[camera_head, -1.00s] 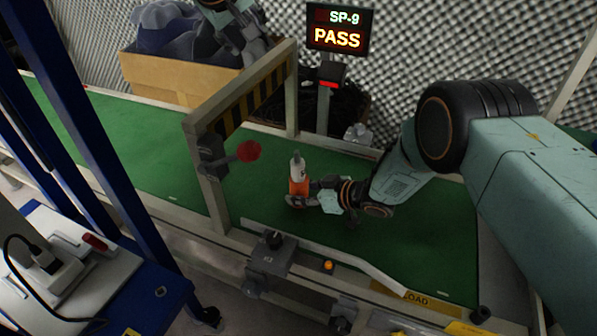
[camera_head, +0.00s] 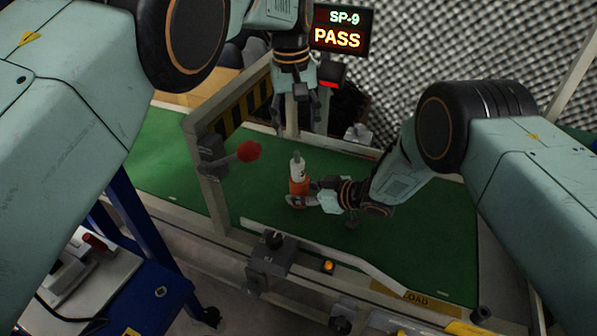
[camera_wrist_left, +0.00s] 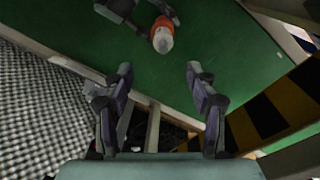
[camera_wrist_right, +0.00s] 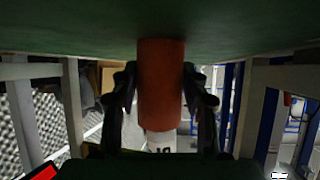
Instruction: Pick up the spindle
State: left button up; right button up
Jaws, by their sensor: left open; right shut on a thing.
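The spindle (camera_head: 298,181) has an orange-red lower part and a whitish upper part with a narrow tip. It stands upright on the green conveyor belt (camera_head: 415,235) in the head view. My right gripper (camera_head: 303,199) is shut on its orange part from the right. In the right wrist view the orange part of the spindle (camera_wrist_right: 161,85) sits between the two fingers. My left gripper (camera_head: 300,112) is open and empty, above and beyond the spindle near the gate. In the left wrist view the spindle (camera_wrist_left: 162,36) lies ahead of the open fingers (camera_wrist_left: 160,82), clear of them.
A gate with a striped black-and-yellow bar (camera_head: 243,108) spans the belt just left of the spindle. A red-knobbed lever (camera_head: 248,151) sticks out from its near post. A sign (camera_head: 338,31) reads "SP-9 PASS". The belt's right part is clear.

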aim_at(298, 162)
pick_arm(q)
jog(key=shift+s+f, duration=0.2)
jog(key=shift+f, duration=0.1)
jog(key=f, duration=1.1)
jog(key=shift+d+f, duration=0.2)
jog(key=shift+f, duration=0.2)
grip_shut()
